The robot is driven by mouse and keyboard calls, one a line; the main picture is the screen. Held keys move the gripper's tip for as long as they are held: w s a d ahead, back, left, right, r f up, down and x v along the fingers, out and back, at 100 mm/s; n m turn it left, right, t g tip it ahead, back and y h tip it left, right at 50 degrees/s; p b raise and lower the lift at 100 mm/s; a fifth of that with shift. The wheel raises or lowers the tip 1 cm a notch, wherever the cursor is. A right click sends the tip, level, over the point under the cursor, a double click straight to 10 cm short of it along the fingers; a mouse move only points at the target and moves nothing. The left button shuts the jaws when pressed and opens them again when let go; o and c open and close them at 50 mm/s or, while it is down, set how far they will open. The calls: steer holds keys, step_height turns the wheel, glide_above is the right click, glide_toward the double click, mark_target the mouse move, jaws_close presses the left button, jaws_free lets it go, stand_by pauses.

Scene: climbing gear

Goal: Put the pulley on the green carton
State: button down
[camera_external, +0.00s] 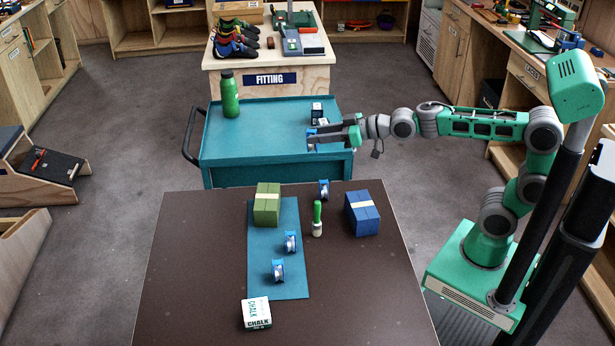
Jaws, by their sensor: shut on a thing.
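The green carton (267,208) with a pale band stands on the dark table, at the far end of a teal mat (292,285). My gripper (315,134) is over the right part of the teal cart, beyond the table. It is shut on a small blue thing that looks like a pulley (311,132), mostly hidden by the fingers. Other blue pulleys are on the table: one (290,242) and another (278,271) on the mat, and one (323,189) near the far edge, right of the green carton.
A chalk box (256,314) is at the near end. The teal cart (255,140) holds a green bottle (229,95) and a small black-and-white box (317,112). The table's right front is clear.

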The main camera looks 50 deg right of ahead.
steer(key=s+a+n+g+y, duration=0.2)
steer(key=s+a+n+y, duration=0.15)
steer(key=s+a, duration=0.25)
glide_above(274, 196)
steer(key=shift+y, duration=0.45)
step_height(274, 196, down, 8)
steer(key=shift+d+f, duration=0.1)
steer(key=shift+f, duration=0.05)
steer(key=shift+w+f, duration=0.15)
steer(key=shift+f, duration=1.55)
steer(key=shift+f, duration=0.1)
steer(key=shift+f, duration=0.15)
steer(key=c, duration=1)
jaws_free()
steer(key=shift+o, duration=0.2)
